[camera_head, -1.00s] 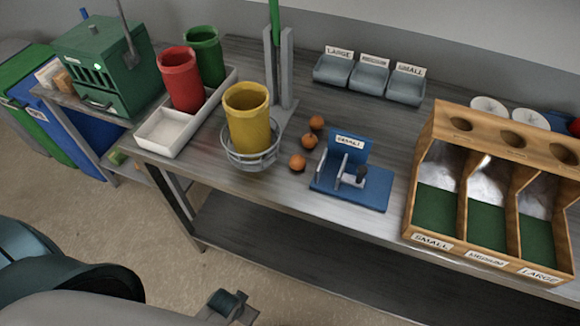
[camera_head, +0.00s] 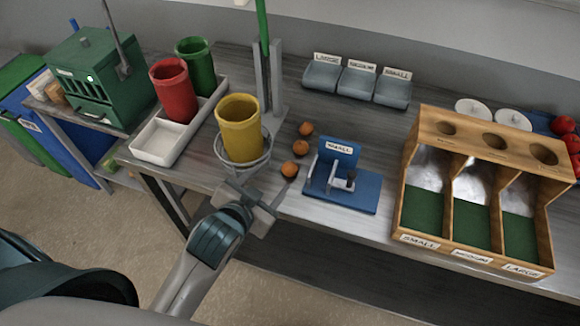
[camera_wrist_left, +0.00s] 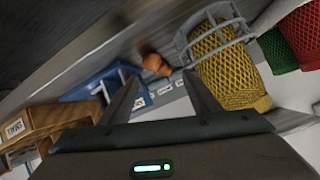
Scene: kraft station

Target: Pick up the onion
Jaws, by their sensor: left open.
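Three small orange-brown round things, seemingly onions, lie in a short row on the steel table: the near one (camera_head: 289,169), the middle one (camera_head: 300,147) and the far one (camera_head: 306,128). My left gripper (camera_head: 270,197) is at the table's front edge, just short of the near one. In the left wrist view its fingers (camera_wrist_left: 162,78) stand apart with nothing between them, and an orange-brown round thing (camera_wrist_left: 155,63) shows just beyond the gap between the tips. My right gripper is not in view.
A yellow cup (camera_head: 239,128) in a wire basket (camera_head: 232,163) stands left of the row. A blue stand (camera_head: 345,196) labelled SMALL is close on the right. A wooden sorter (camera_head: 411,170) stands farther right. Grey bins (camera_head: 357,81) are at the back.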

